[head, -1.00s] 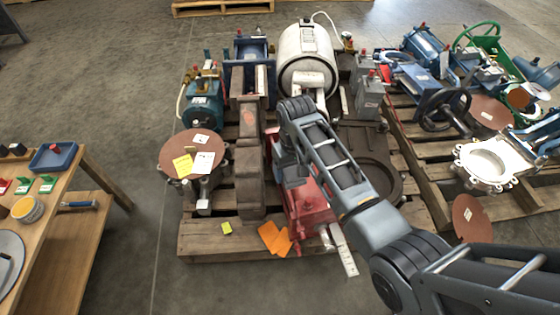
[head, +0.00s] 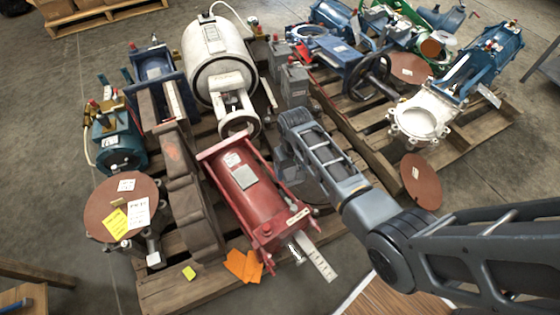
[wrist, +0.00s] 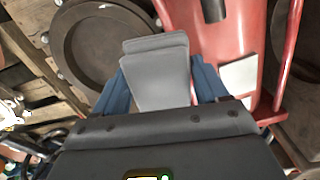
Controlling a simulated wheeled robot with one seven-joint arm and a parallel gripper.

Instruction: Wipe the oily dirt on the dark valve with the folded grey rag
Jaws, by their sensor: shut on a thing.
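My gripper (wrist: 158,95) is shut on the folded grey rag (wrist: 156,72), which sticks out beyond the blue fingers in the wrist view. A dark valve with a round, ring-shaped face (wrist: 98,42) lies ahead and to the left of the rag there. The rag overlaps the valve's right edge in the picture; I cannot tell whether they touch. I cannot make out the oily dirt on the visible face. In the head view, my arm hides most of this valve and the rag.
A red actuator (head: 245,185) lies close beside the dark valve; it also shows in the wrist view (wrist: 226,38). A white tank (head: 218,62), a brown disc (head: 98,215) and a brown valve body (head: 190,195) crowd the pallet (head: 165,290). Bare floor lies at the left.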

